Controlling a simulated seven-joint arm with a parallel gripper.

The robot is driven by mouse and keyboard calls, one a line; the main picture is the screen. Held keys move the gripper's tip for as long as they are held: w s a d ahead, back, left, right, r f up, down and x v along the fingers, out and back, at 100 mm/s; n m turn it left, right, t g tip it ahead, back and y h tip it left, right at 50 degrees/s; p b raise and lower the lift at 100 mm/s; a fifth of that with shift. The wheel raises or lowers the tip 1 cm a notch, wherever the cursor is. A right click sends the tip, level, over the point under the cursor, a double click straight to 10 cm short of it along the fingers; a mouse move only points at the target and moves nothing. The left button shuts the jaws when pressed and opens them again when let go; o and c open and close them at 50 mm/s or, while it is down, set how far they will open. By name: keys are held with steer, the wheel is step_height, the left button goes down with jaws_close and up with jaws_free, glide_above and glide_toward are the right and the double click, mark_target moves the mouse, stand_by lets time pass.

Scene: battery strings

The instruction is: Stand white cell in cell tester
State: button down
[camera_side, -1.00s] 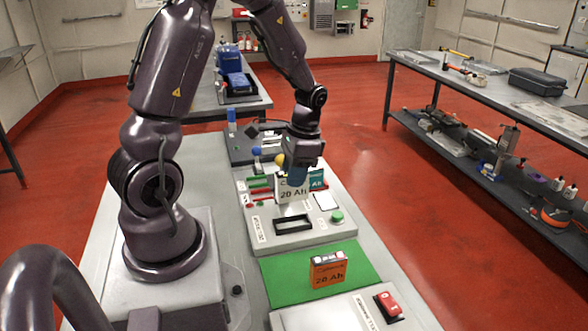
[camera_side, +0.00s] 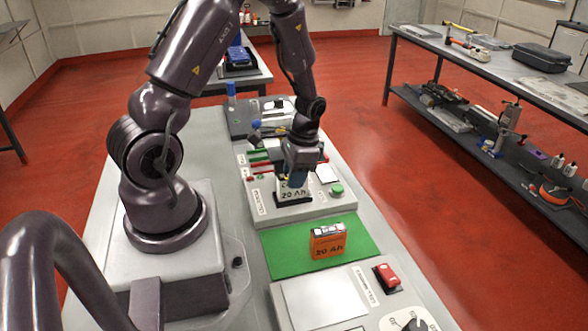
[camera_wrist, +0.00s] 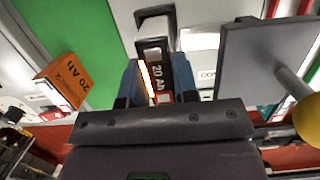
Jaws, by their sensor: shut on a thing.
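The white cell (camera_side: 293,192), marked "20 Ah", is held upright in my gripper (camera_side: 297,172). Its lower end is at the black-rimmed slot of the cell tester (camera_side: 330,205), a pale grey panel. The cell covers most of the slot, so I cannot tell how deep it sits. In the wrist view my gripper (camera_wrist: 157,80) has its blue fingers on both sides of the white cell (camera_wrist: 154,52), whose dark side shows the "20 Ah" print.
An orange 20 Ah cell (camera_side: 327,240) stands on a green mat (camera_side: 285,254) in front of the tester. A panel with a red switch (camera_side: 387,276) is nearer. A yellow knob (camera_wrist: 306,112) and grey plate (camera_wrist: 262,55) are close at right in the wrist view.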

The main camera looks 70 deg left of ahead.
steer(key=shift+f, duration=0.2)
stand_by(0.6)
steer(key=c, duration=0.8)
jaws_free()
step_height(320, 180, up, 13)
steer(key=w, duration=0.2)
steer(key=shift+w+f, duration=0.15)
steer(key=shift+w, duration=0.15)
steer(key=s+d+r+t, duration=0.4)
steer(key=d+r, duration=0.3)
steer(key=d, duration=0.1)
steer(key=s+d+r+t, duration=0.3)
steer(key=s+d+r, duration=0.1)
steer(key=d+r, duration=0.4)
steer(key=shift+s+d+r+t, duration=0.2)
steer(key=shift+r+t, duration=0.05)
steer(key=shift+t, duration=0.15)
